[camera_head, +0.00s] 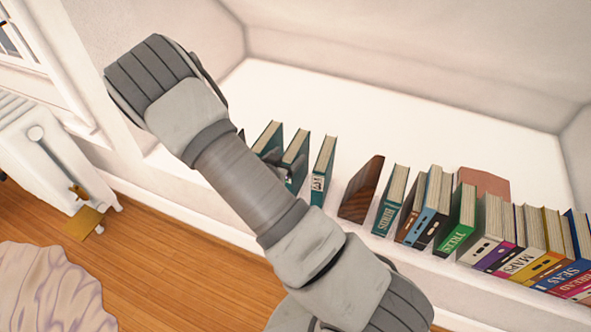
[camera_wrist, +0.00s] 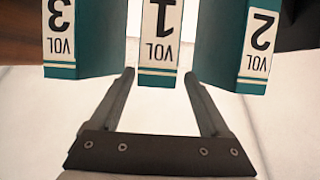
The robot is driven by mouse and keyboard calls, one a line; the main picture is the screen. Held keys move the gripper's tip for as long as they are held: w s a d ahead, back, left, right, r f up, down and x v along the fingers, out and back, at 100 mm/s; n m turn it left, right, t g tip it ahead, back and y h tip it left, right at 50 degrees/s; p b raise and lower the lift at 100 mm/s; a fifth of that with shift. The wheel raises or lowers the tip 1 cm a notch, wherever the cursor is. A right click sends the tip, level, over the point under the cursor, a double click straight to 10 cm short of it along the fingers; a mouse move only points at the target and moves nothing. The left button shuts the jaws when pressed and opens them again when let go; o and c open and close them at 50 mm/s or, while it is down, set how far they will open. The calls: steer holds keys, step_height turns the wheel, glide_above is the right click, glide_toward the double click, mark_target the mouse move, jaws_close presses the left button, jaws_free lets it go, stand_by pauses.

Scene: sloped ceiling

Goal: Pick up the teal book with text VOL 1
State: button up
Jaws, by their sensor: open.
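The teal VOL 1 book (camera_wrist: 159,110) stands in the middle of three teal books in the wrist view, its white label upside down. The teal VOL 3 book (camera_wrist: 60,72) is on its left and the teal VOL 2 book (camera_wrist: 250,88) on its right. My gripper (camera_wrist: 160,74) is open, with one fingertip in the gap on each side of VOL 1's spine; I cannot tell whether they touch it.
A wooden bookend (camera_head: 362,188) stands right of VOL 3. A row of books with a green TREES book (camera_head: 458,220) continues to the right along the white ledge (camera_head: 400,135). A radiator (camera_head: 45,160) is at the left.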

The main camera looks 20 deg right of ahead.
mark_target(295, 148)
steer(key=x, duration=0.1)
steer(key=b+x, duration=0.1)
steer(key=x, duration=0.3)
steer(key=shift+d+r+b, duration=0.25)
steer(key=shift+d+b, duration=0.05)
steer(key=shift+b, duration=0.05)
steer(key=shift+c, duration=0.3)
jaws_close()
stand_by(0.6)
steer(key=shift+r, duration=0.15)
